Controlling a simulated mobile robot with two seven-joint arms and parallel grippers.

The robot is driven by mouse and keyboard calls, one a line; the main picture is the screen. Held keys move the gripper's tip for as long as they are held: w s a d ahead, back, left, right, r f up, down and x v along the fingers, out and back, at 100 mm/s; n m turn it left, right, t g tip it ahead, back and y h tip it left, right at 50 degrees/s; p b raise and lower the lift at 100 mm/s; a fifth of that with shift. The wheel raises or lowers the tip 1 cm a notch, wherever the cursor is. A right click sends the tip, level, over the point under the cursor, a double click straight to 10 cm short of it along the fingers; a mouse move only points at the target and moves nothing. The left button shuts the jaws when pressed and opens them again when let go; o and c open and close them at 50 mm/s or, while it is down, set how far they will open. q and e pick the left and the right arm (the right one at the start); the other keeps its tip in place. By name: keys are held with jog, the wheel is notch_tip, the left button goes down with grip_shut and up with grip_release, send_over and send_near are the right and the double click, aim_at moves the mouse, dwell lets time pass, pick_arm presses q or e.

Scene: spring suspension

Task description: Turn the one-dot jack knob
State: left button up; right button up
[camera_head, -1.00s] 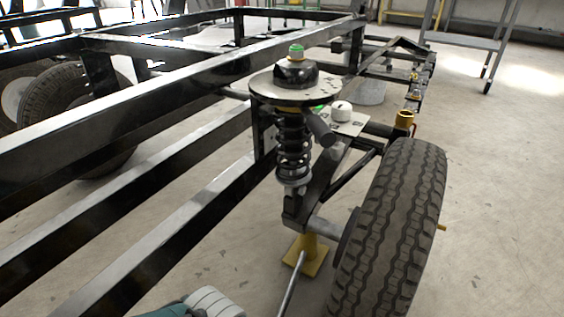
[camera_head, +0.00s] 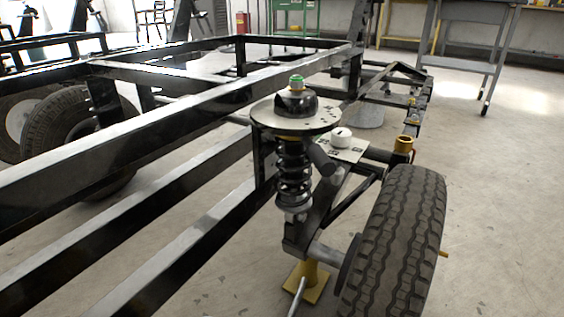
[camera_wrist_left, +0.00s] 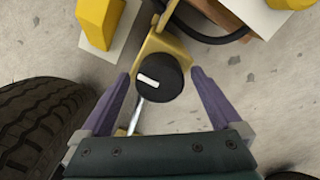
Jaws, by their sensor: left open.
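In the left wrist view a round black knob (camera_wrist_left: 158,82) with one short white bar mark on its top sits over a yellow jack part (camera_wrist_left: 165,45). A silver rod (camera_wrist_left: 136,117) runs down from beside it. My left gripper (camera_wrist_left: 160,78) is open, its two purple fingers on either side of the knob, with gaps visible on both sides. In the head view a yellow jack stand (camera_head: 306,283) with a silver rod stands under the suspension arm; its knob cannot be made out there. No dots can be made out. My right gripper is in neither view.
A tyre (camera_head: 397,243) stands right of the jack and also fills the left of the wrist view (camera_wrist_left: 38,122). The spring strut (camera_head: 293,175), a white knob (camera_head: 341,137) on a plate and black frame rails (camera_head: 180,220) are above and left. Open floor lies right.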

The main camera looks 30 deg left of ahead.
pick_arm(q)
notch_tip(320, 180, up, 10)
jog(key=p, duration=0.9)
jog(key=shift+f, duration=0.15)
jog(key=shift+f, duration=0.1)
